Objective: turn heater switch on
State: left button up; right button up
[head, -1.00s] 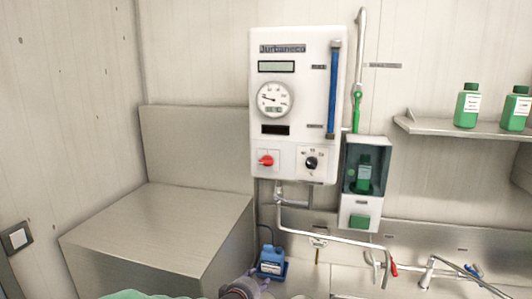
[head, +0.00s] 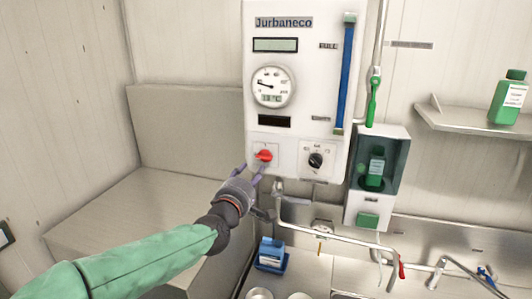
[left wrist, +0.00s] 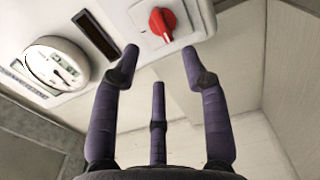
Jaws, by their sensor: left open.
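The white heater panel (head: 297,100) hangs on the wall, marked "Jurbaneco". Its red rotary switch (head: 264,156) sits at the lower left on a square plate; it also shows in the left wrist view (left wrist: 162,24), with its handle pointing across the plate. A black knob (head: 316,160) is to its right. My left gripper (head: 252,170) is just below and left of the red switch in the head view. In the left wrist view its fingers (left wrist: 160,70) are spread and empty, with the switch beyond the fingertips. Contact cannot be told. My right gripper is not in view.
A round gauge (head: 272,87) and a blue level tube (head: 345,75) are on the panel. A green-bottle dispenser (head: 377,175) is to the right. Pipes with a tap (head: 340,234) run below, above a blue container (head: 271,254). A shelf (head: 470,122) holds a green bottle.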

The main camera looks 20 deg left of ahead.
aim_at(263, 158)
pick_arm(q)
jog(key=w+p, duration=0.2)
jog(key=w, duration=0.8)
jog(key=shift+w+d, duration=0.1)
jog(key=shift+d, duration=0.05)
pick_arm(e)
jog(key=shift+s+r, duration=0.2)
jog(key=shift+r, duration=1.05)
pick_arm(q)
grip_shut()
